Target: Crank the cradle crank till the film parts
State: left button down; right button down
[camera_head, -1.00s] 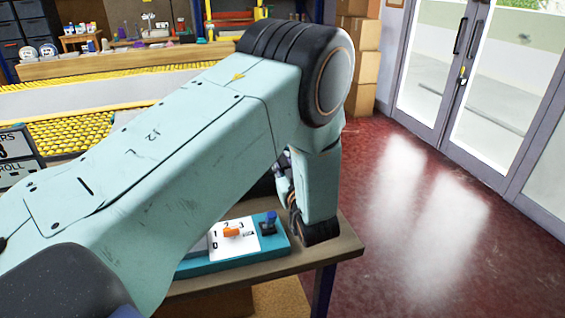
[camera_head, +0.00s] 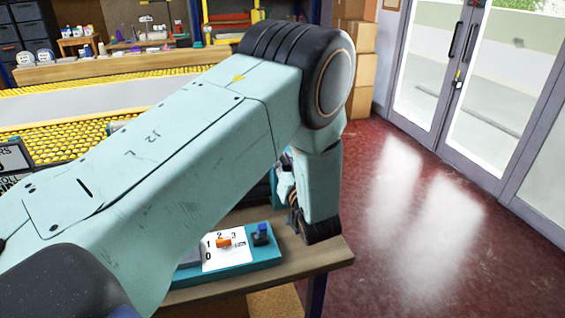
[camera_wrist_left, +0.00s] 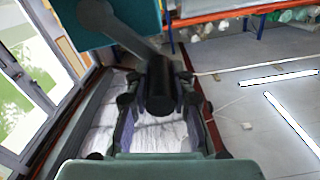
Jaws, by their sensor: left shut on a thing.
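The cradle crank shows in the left wrist view as a grey crank arm (camera_wrist_left: 126,32) with a dark cylindrical handle (camera_wrist_left: 162,88), in front of a teal housing (camera_wrist_left: 85,22). My left gripper (camera_wrist_left: 158,92) is shut on the handle, with a finger on each side of it. In the head view my large left arm crosses the picture and hides most of the crank; only a little of the wrist (camera_head: 287,178) shows behind the forearm. I cannot make out the film for certain; whitish wrinkled material (camera_wrist_left: 140,135) lies beyond the fingers. My right gripper is not in view.
A teal control box (camera_head: 260,262) with an orange selector (camera_head: 223,243) and a blue switch (camera_head: 262,233) sits on a wooden bench (camera_head: 325,258). A yellow roller bed (camera_head: 70,137) lies behind my arm. Red floor (camera_head: 400,240) is open toward the glass doors (camera_head: 490,90).

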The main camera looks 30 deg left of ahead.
aim_at(290, 170)
pick_arm(q)
jog(key=shift+w+r, duration=0.1)
jog(key=shift+r, duration=0.05)
jog(key=c, duration=1.1)
grip_release()
jog(key=shift+f, duration=0.2)
jog(key=shift+c, duration=0.2)
jog(key=shift+d, duration=0.15)
jog(key=v, duration=0.6)
jog(key=shift+s+d+r, duration=0.15)
jog(key=shift+s+d, duration=0.05)
jog(key=shift+s, duration=0.05)
jog(key=shift+s+d, duration=0.15)
jog(key=shift+s, duration=0.15)
jog(key=shift+d, duration=0.1)
